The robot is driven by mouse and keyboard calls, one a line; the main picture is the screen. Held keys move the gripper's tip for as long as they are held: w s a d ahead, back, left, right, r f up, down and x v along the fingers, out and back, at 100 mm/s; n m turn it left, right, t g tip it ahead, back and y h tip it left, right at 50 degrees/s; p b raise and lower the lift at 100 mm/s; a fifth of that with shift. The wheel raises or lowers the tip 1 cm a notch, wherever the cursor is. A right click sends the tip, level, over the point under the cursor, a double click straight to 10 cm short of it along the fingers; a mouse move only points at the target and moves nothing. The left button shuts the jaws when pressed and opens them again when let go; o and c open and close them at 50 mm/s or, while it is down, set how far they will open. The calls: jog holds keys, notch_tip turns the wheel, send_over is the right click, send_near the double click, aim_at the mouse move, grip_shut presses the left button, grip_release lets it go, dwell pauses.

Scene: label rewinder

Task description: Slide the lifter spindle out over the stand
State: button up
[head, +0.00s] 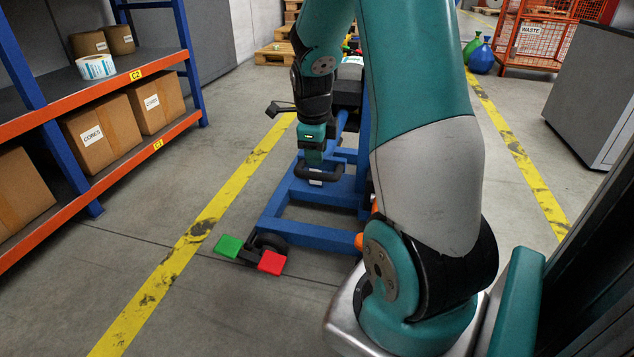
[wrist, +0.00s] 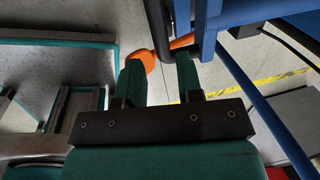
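My gripper (head: 314,160) points down over the low blue frame of the lifter (head: 274,207), close to a black handle-like bar (head: 322,173). In the wrist view, the two teal fingers of my gripper (wrist: 160,62) stand apart. A black tube (wrist: 158,28) and an orange knob-like part (wrist: 149,60) lie at or beyond the fingertips. I cannot tell whether they touch the fingers, and I see nothing clamped. A blue column (wrist: 206,28) is close on the right. My upper arm hides much of the lifter in the head view, and I cannot make out the spindle or the stand clearly.
A green pedal (head: 228,246) and a red pedal (head: 271,262) are at the lifter's near end. A blue-and-orange rack (head: 130,78) with boxes stands left. A grey cabinet (head: 590,95) stands right. The floor between rack and lifter is clear.

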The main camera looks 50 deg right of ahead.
aim_at(317, 173)
jog(key=f+b, duration=0.1)
jog(key=f, duration=0.3)
jog(key=d+f+b, duration=0.1)
jog(key=f, duration=0.1)
jog(key=shift+w+f+b, duration=0.25)
jog(key=shift+f+b, duration=0.1)
grip_shut()
